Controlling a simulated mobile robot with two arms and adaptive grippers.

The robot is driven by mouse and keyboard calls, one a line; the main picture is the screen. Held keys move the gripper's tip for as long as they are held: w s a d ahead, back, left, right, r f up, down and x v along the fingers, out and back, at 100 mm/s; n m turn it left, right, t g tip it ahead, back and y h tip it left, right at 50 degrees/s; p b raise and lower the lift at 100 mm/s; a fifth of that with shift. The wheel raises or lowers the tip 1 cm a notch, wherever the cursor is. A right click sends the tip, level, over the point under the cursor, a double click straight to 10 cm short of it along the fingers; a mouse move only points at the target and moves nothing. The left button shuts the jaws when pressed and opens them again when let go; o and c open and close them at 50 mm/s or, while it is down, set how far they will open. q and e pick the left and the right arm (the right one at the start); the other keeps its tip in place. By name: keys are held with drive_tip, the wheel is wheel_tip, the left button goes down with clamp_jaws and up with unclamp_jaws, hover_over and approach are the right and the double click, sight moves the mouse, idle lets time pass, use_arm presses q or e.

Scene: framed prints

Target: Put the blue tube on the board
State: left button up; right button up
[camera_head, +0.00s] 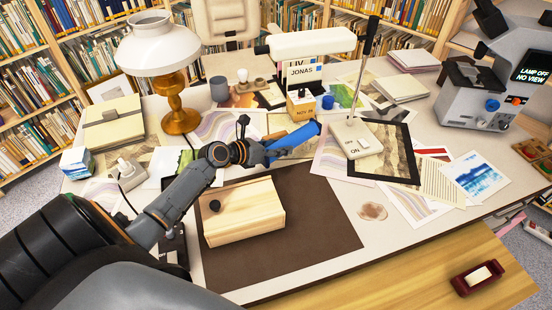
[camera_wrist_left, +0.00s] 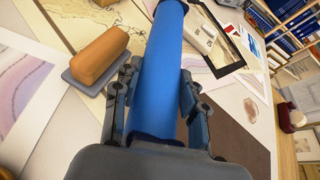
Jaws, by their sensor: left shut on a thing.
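The blue tube (camera_head: 293,139) is in my left gripper (camera_head: 266,152), held above the desk behind the brown mat. In the left wrist view the tube (camera_wrist_left: 162,70) runs up the middle between the two fingers of the gripper (camera_wrist_left: 158,95), which is shut on it. The pale wooden board (camera_head: 250,212), with a black knob near its left end, lies on the dark brown mat (camera_head: 315,225), in front of the gripper and below it. Nothing lies on the board's bare right part. My right gripper is not in view.
A white and brass lamp (camera_head: 181,115) stands at back left. A wooden date block (camera_head: 300,105) stands behind. The mat's right side is clear.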

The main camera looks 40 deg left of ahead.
sight(276, 163)
use_arm(q)
drive_tip(key=f, duration=0.1)
drive_tip(key=a+f+b, duration=0.1)
drive_tip(key=f, duration=0.1)
drive_tip(key=shift+s+f, duration=0.1)
drive_tip(key=shift+s, duration=0.1)
drive_tip(key=shift+w+f, duration=0.1)
drive_tip(key=shift+f, duration=0.35)
drive_tip(key=o, duration=1.3)
drive_tip(key=shift+f, duration=0.1)
